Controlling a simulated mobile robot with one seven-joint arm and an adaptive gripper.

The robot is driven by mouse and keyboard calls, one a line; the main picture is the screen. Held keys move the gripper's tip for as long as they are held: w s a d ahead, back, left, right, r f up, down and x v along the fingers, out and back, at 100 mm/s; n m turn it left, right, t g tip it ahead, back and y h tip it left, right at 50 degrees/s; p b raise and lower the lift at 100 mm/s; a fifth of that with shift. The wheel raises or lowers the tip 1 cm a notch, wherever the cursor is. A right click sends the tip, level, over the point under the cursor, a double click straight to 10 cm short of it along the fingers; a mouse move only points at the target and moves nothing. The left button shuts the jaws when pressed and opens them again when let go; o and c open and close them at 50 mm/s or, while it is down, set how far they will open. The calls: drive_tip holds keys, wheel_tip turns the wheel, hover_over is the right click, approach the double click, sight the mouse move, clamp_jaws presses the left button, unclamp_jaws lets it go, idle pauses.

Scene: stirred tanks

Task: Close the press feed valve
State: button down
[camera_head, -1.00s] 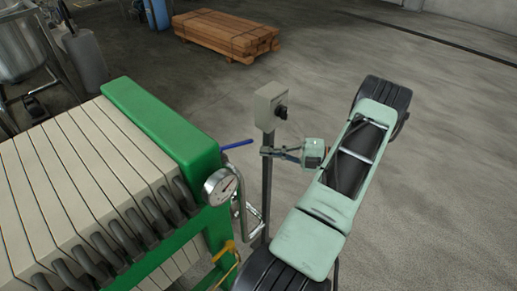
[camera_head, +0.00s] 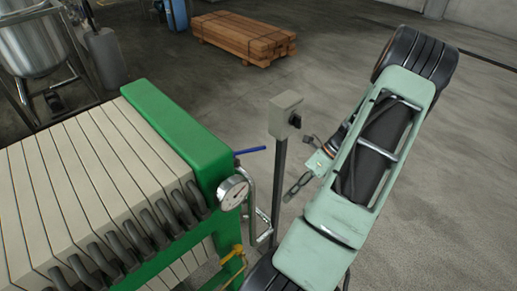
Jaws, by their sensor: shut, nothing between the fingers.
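The filter press (camera_head: 180,130) has a green end frame and pale plates at the left. A blue lever handle (camera_head: 250,150) sticks out to the right behind the frame, close to horizontal. A yellow handle (camera_head: 232,254) sits lower at the frame's right side, by the piping. I cannot tell from the picture which one is the press feed valve. My gripper (camera_head: 290,195) is shut and empty, pointing down and left, right of the grey post. It appears apart from both handles. My pale green arm hides part of the gripper's base.
A grey post with a control box (camera_head: 286,114) stands between the blue lever and my arm. A round gauge (camera_head: 233,192) and bent metal pipe (camera_head: 251,205) are beside the press. Timber (camera_head: 243,38) lies at the back.

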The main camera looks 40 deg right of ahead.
sight(249, 150)
drive_tip(key=d+r+n+g+h+p, duration=0.1)
drive_tip(key=d+r+n+h, duration=0.1)
drive_tip(key=n+h, duration=0.35)
drive_tip(key=d+r+n+g+h+p, duration=0.1)
drive_tip(key=d+r+n+h, duration=0.1)
drive_tip(key=n, duration=0.7)
drive_tip(key=w+a+r+n+t+h+p, duration=0.2)
drive_tip(key=w+a+r+n+t, duration=0.5)
drive_tip(key=n, duration=0.8)
drive_tip(key=w+d+f+g+b, duration=0.2)
drive_tip(key=w+f+b, duration=0.4)
drive_tip(key=w, duration=0.4)
drive_tip(key=shift+w+d+f, duration=0.15)
drive_tip(key=shift+d+f, duration=0.2)
drive_tip(key=shift+d, duration=0.5)
